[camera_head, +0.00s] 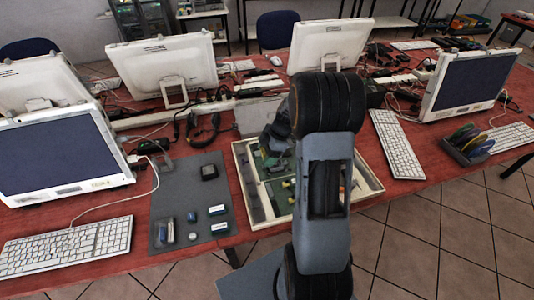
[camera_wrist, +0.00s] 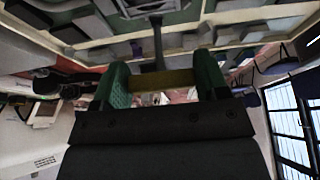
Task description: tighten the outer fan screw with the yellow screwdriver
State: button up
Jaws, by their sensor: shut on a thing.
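My gripper (camera_wrist: 161,76) shows in the wrist view with its two green fingers closed on a yellow handle, the screwdriver (camera_wrist: 163,84). A thin dark shaft (camera_wrist: 158,42) runs from the handle toward the grey, blocky parts at the top of that view. I cannot tell whether its tip touches anything. In the head view, a shallow, pale-rimmed tray (camera_head: 245,172) holds a green board (camera_head: 278,196) with small yellow pieces.
A grey mat (camera_head: 180,187) with small boxes lies left of the tray. Keyboards (camera_head: 68,248) (camera_head: 397,145) lie on both sides, with a monitor (camera_head: 466,83) at right. Cables and more monitors fill the back of the red table. A rack of discs (camera_head: 467,148) stands right.

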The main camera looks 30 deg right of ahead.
jog(key=shift+f+b, duration=0.4)
jog(key=shift+b, duration=0.15)
dwell(0.4)
jog(key=shift+m+b, duration=0.3)
jog(key=shift+m, duration=0.1)
jog(key=shift+m+t, duration=0.3)
jog(key=shift+s+a+m+t+h+b, duration=0.1)
jog(key=shift+m+t+h+b, duration=0.2)
jog(key=shift+m+b, duration=0.55)
jog(key=shift+s+m+t+h+b, duration=0.15)
jog(key=shift+m+t+b, duration=0.3)
jog(key=shift+m, duration=1)
